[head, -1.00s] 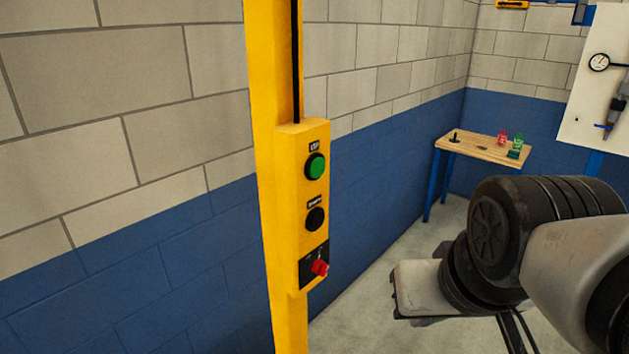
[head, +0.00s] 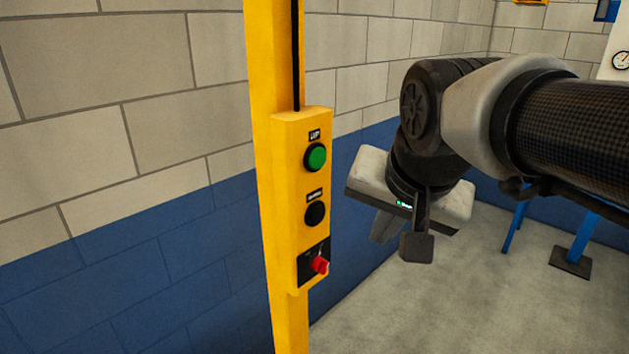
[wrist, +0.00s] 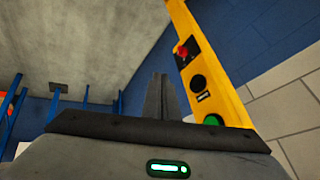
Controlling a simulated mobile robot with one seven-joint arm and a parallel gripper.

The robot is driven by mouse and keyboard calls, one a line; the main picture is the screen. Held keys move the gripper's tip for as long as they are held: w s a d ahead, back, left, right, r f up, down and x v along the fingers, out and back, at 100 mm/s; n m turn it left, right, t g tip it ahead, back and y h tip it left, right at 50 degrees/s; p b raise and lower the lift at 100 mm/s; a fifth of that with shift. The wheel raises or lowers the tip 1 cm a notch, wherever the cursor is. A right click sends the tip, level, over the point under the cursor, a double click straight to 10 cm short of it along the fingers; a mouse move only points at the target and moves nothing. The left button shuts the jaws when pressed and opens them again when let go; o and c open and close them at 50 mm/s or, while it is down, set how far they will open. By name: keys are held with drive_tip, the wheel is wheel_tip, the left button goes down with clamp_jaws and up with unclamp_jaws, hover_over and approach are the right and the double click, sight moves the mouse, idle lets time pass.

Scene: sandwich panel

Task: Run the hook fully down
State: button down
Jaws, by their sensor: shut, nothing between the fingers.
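A yellow control box (head: 290,200) is fixed to a yellow post (head: 262,60). No hook shows in any view.
A wall of grey blocks (head: 160,60) with a blue lower part (head: 130,290) stands behind the post. The concrete floor (head: 440,310) at the right is clear near the post. Blue legs (head: 582,238) stand farther back.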

drive_tip(key=w+a+r+m, duration=0.2)
drive_tip(key=w+a+m, duration=0.1)
drive_tip(key=w+a, duration=0.1)
drive_tip(key=shift+w+t+y+b, duration=0.3)
drive_tip(key=shift+w+t+b, duration=0.15)
drive_tip(key=shift+w, duration=0.4)
drive_tip(key=shift+f, duration=0.1)
approach(325, 212)
drive_tip(key=f, duration=0.1)
drive_tip(key=w+f, duration=0.1)
drive_tip(key=f, duration=0.1)
drive_tip(key=w+a+f, duration=0.1)
drive_tip(key=f, duration=0.1)
drive_tip(key=shift+w+f, duration=0.1)
